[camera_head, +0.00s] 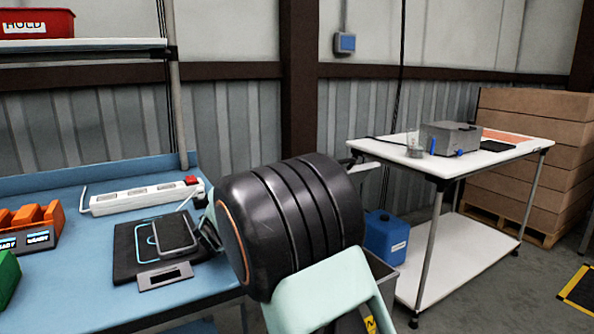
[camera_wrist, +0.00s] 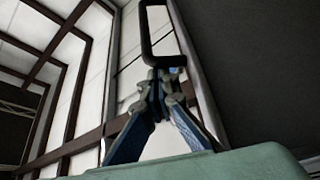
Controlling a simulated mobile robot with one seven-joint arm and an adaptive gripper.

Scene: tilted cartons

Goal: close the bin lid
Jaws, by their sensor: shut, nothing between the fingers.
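In the wrist view my gripper (camera_wrist: 166,76) is shut and empty, its two blue-sided fingers meeting at the tips. A dark rounded loop (camera_wrist: 148,30) shows just beyond the fingertips. I cannot tell what it belongs to or whether the fingers touch it. No bin or lid can be made out for certain in either view. In the head view my dark ribbed arm link and pale green link cover the middle, and the gripper is not clearly visible there. A grey edge (camera_head: 386,284) shows low behind the arm, mostly hidden.
A blue workbench (camera_head: 70,300) on the left holds a power strip (camera_head: 135,199), a dark pad with a device, and orange bins (camera_head: 30,227). A white table (camera_head: 390,150) on the right carries a grey box (camera_head: 450,137). A blue jug (camera_head: 385,236) stands between. Cartons (camera_head: 530,150) are stacked behind.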

